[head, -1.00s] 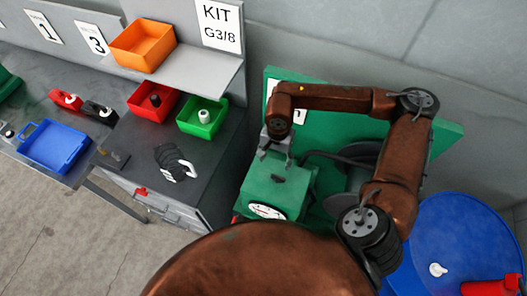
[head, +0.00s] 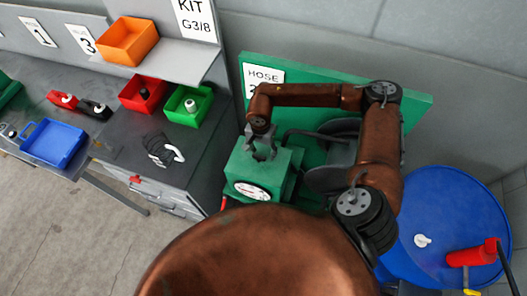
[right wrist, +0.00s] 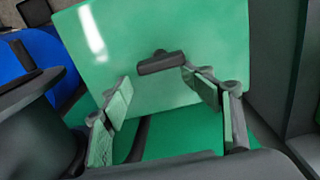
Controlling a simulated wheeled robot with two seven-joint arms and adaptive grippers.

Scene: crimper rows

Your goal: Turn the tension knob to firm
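The tension knob (right wrist: 160,62) is a dark bar on the flat green top of the crimper (head: 247,165). It lies crosswise just beyond my right fingertips in the right wrist view and shows no clear contact with them. In the head view my right gripper (head: 262,152) hangs over the crimper top and hides the knob. My right gripper (right wrist: 160,84) is open, with one finger on each side below the knob and nothing between them. A round white gauge (head: 252,191) is on the crimper's front. No firm marking is readable. My left gripper is not in view.
A green board (head: 350,100) with a hose sign (head: 263,75) stands behind the crimper. A blue drum (head: 455,215) at right bears a red tool (head: 472,256). At left, a grey bench holds red (head: 143,95), green (head: 188,105) and blue (head: 53,144) bins.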

